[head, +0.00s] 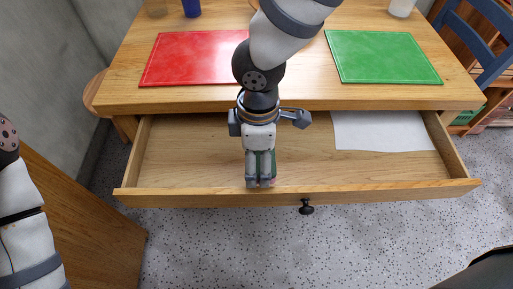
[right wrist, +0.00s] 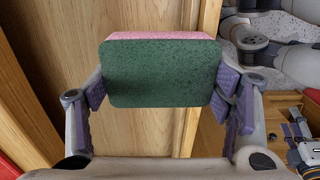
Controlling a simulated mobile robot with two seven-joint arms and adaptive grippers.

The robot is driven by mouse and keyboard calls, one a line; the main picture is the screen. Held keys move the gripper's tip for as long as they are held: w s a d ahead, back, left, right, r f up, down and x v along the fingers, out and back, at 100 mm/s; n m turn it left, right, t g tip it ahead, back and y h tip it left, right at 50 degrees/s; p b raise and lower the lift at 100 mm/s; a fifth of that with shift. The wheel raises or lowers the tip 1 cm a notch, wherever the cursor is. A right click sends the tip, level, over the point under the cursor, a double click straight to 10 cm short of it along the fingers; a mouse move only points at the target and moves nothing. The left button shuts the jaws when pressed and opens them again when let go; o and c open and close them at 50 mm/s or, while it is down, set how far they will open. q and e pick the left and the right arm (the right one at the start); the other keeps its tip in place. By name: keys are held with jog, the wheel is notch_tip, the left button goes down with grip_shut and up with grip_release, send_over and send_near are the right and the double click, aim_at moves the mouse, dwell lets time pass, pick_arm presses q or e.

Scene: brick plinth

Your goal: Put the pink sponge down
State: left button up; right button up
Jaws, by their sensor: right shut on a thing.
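The sponge is pink with a dark green scouring face (right wrist: 160,72). My right gripper (head: 260,184) is shut on it, with the fingers pointing down over the open drawer (head: 190,155), close to its front wall. In the head view the fingers hide most of the sponge; a green strip (head: 273,163) shows beside them. In the right wrist view the sponge sits between both finger pads, green face toward the camera. I cannot tell whether it touches the drawer floor. What looks like my left gripper (right wrist: 293,132) shows small at the right wrist view's edge; its opening is unclear.
A white sheet (head: 380,131) lies in the drawer's right part; the drawer's left part is bare. A red mat (head: 190,58) and a green mat (head: 382,57) lie on the table above. A blue cup (head: 191,8) and a white cup (head: 401,8) stand at the back.

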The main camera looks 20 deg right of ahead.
jog(key=w+f, duration=0.3)
jog(key=f, duration=0.1)
jog(key=shift+d+f+b, duration=0.1)
jog(key=shift+d+b, duration=0.15)
jog(key=shift+b, duration=0.15)
pick_arm(q)
jog(key=shift+s+f+g+b, duration=0.3)
jog(key=shift+s+f+g, duration=0.1)
jog(key=shift+s+f, duration=0.65)
pick_arm(e)
jog(key=shift+w+f, duration=0.2)
jog(key=shift+f, duration=0.7)
jog(key=shift+w+f, duration=0.2)
jog(key=shift+f, duration=0.7)
jog(key=shift+f, duration=0.2)
jog(key=o, duration=0.9)
notch_tip(320, 180, up, 12)
jog(key=shift+d+r+p, duration=0.15)
jog(key=shift+r+p, duration=0.05)
jog(key=shift+p, duration=0.65)
pick_arm(q)
jog(key=shift+w+r+t, duration=0.4)
jog(key=shift+w+r, duration=0.5)
jog(key=shift+r, duration=0.05)
